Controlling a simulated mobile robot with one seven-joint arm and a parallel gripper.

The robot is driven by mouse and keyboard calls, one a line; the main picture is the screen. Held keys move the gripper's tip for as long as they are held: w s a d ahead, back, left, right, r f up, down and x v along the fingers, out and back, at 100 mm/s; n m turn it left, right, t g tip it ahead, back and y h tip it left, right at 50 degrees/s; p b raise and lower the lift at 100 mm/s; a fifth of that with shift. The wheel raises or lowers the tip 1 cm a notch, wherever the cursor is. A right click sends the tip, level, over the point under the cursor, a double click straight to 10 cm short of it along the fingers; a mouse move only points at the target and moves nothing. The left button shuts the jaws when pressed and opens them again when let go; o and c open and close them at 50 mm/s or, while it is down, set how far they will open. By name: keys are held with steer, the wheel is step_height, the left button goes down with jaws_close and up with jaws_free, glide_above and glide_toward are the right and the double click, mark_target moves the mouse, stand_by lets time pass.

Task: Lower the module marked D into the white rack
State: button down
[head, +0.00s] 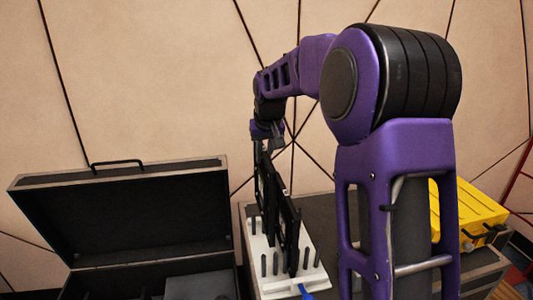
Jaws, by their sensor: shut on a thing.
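My gripper (267,141) points down above the white rack (258,262) and is shut on a thin dark module (264,183) held upright, seen nearly edge-on. No letter D is readable from here. Another dark framed panel (287,230) stands close to it, nearer to me, among the rack's posts; the two overlap in view. The white rack has several dark upright posts and sits on a dark surface. The held module's lower edge is hidden, so I cannot tell whether it touches the rack. The fingertips are small and partly hidden.
An open black case (125,208) with its lid up stands on the left. A yellow case (467,210) lies on the right, behind my arm. A blue item (306,292) shows at the rack's front edge. A panelled beige wall closes off the back.

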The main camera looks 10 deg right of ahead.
steer(key=shift+f+b, duration=0.45)
steer(key=shift+f, duration=0.8)
steer(key=shift+f+b, duration=0.8)
steer(key=shift+f, duration=0.25)
steer(key=shift+f+b, duration=3.25)
steer(key=shift+f, duration=1.75)
steer(key=shift+f+b, duration=0.3)
steer(key=shift+f, duration=0.15)
steer(key=shift+c, duration=1.2)
jaws_free()
steer(key=shift+f, duration=0.1)
